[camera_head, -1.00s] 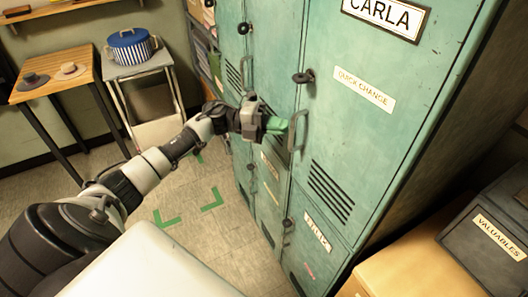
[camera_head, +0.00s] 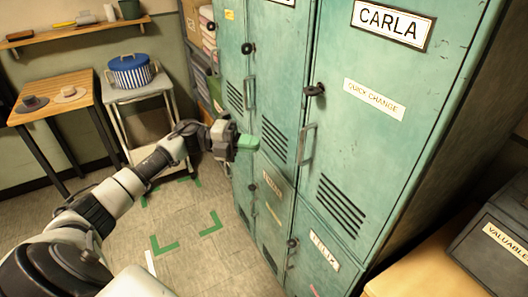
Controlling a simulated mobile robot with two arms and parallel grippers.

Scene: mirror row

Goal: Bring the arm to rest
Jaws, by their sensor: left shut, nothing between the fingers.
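My left arm (camera_head: 125,190) comes in from the lower left and reaches toward the lockers. My left gripper (camera_head: 250,143) has green fingertips, shut with nothing between them. It is in front of the green lockers, left of the handle (camera_head: 307,144) of the locker door labelled CARLA (camera_head: 400,130), and appears apart from that handle. The CARLA door looks closed. My right gripper is not in view.
A wooden table (camera_head: 62,100) with hats and a small stand (camera_head: 148,90) with a blue striped round box (camera_head: 131,70) are at the back left. A box labelled VALUABLES (camera_head: 500,245) sits at the lower right. Green corner marks (camera_head: 165,247) lie on open floor.

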